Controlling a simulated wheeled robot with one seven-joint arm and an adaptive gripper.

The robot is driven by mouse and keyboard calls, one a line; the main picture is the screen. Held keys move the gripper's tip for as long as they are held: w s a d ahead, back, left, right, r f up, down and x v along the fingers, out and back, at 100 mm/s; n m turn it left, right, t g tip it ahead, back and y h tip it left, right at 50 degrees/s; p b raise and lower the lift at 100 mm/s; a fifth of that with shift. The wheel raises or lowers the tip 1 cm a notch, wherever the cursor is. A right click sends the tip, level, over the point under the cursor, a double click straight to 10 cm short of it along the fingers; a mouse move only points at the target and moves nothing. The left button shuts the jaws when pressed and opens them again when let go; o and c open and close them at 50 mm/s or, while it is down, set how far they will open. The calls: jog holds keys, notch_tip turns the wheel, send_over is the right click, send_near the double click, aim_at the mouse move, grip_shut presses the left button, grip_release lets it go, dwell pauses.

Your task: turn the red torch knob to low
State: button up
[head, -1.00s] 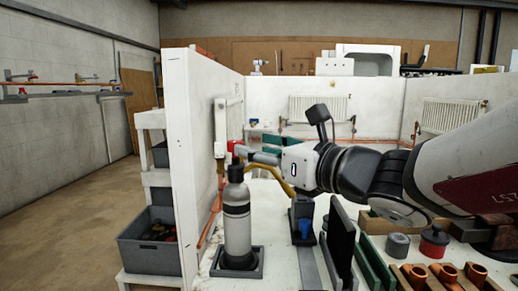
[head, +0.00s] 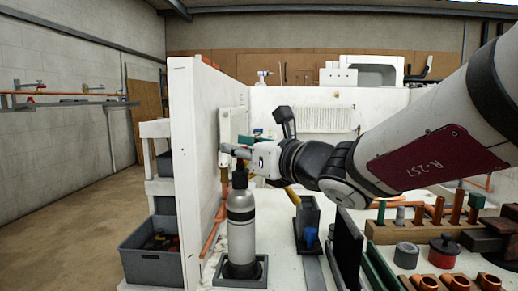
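A grey gas bottle (head: 241,222) with a black neck (head: 239,178) stands upright in a dark square holder (head: 262,272) at the left end of the bench. My gripper (head: 228,149) reaches left above the bottle, close to the white partition. The red knob is not clearly visible now; the gripper may cover it. The fingers are small and seen side-on, so I cannot tell whether they are open, shut or touching anything. A knob setting cannot be read.
A white partition (head: 195,160) stands left of the bottle, with copper pipe (head: 213,228) along it. A dark stand with a blue part (head: 310,237) and upright dark panels (head: 347,245) stand to the right. Copper fittings, a grey can (head: 406,255) and a red can (head: 443,252) crowd the right.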

grip_shut()
jog(key=shift+y+p, duration=0.3)
jog(key=shift+p, duration=0.05)
jog(key=n+g+y+p, duration=0.2)
jog(key=n+g+p, duration=0.1)
jog(key=shift+w+r+g, duration=0.1)
jog(key=shift+r+g, duration=0.05)
jog(key=shift+g, duration=0.15)
jog(key=n+g+y+p, duration=0.1)
jog(key=g+p, duration=0.1)
jog(key=n+g+y+p, duration=0.1)
jog(key=n+g+p, duration=0.1)
jog(key=g+p, duration=0.1)
jog(key=shift+n+y, duration=0.3)
jog(key=n+g+p, duration=0.2)
jog(key=g+p, duration=0.1)
jog(key=g, duration=0.1)
jog(key=shift+y, duration=0.3)
jog(key=shift+n+g+p, duration=1.15)
jog(key=shift+n+g, duration=0.35)
jog(key=shift+g, duration=0.8)
